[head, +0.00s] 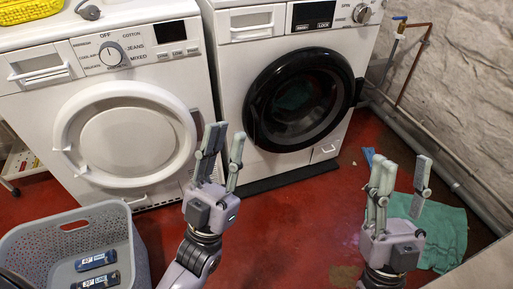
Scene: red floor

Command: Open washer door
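The front-loading washer (292,166) stands at the right against the wall. Its round door (262,112) has a black rim and dark glass and looks shut; something greenish shows faintly behind the glass. My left gripper (226,142) is open and empty, pointing up, and appears in front of the gap between the two machines, left of the washer door in the picture. My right gripper (402,170) is open and empty, to the lower right of the door. Neither gripper appears to touch the door.
A white machine with a shut white round door (125,140) stands left of the washer. A grey basket (25,240) holding dark bottles is at lower left. A green cloth (445,230) lies on the red floor at right. Pipes (425,140) run along the right wall.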

